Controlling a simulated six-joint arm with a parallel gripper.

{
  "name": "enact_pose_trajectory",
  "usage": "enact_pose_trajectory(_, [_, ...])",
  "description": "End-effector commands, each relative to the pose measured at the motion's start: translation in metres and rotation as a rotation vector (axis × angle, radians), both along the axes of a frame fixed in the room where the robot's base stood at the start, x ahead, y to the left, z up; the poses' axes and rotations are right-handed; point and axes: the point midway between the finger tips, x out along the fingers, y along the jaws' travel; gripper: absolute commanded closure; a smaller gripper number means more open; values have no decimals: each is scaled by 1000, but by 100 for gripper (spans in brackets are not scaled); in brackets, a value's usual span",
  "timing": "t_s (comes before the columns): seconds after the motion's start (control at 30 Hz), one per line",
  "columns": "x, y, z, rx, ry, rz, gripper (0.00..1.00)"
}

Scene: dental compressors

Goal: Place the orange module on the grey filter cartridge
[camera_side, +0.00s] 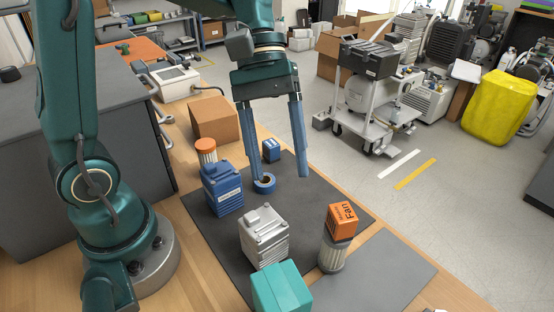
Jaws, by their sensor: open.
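The orange module (342,218), a small box with "Fan" printed on it, rests on top of the grey filter cartridge (332,256). The cartridge is a ribbed upright cylinder near the mat's right edge. The module looks level on it, and its underside is hidden. My gripper (279,178) is open and empty, with its two long blue fingers pointing down. It is up and to the left of the module in the picture, apart from it.
A blue tape roll (264,184) lies by the left fingertip; a small blue box (271,150) shows between the fingers. A blue finned block (222,188), a silver finned block (264,237), a teal box (281,289) and an orange-capped cylinder (206,151) stand around. The grey plate (385,270) is mostly clear.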

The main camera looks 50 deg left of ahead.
Motion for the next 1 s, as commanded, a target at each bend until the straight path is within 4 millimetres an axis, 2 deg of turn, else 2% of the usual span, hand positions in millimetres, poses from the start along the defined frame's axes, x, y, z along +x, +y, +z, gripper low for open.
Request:
enact_pose_trajectory(0.2, [-34, 22, 4, 219, -322, -203, 33])
enact_pose_trajectory(0.5, [-59, 53, 1, 492, -685, -463, 33])
enact_pose_trajectory(0.7, [-62, 61, 0, 572, -779, -538, 33])
enact_pose_trajectory(1.0, [-63, 62, 0, 578, -785, -544, 33])
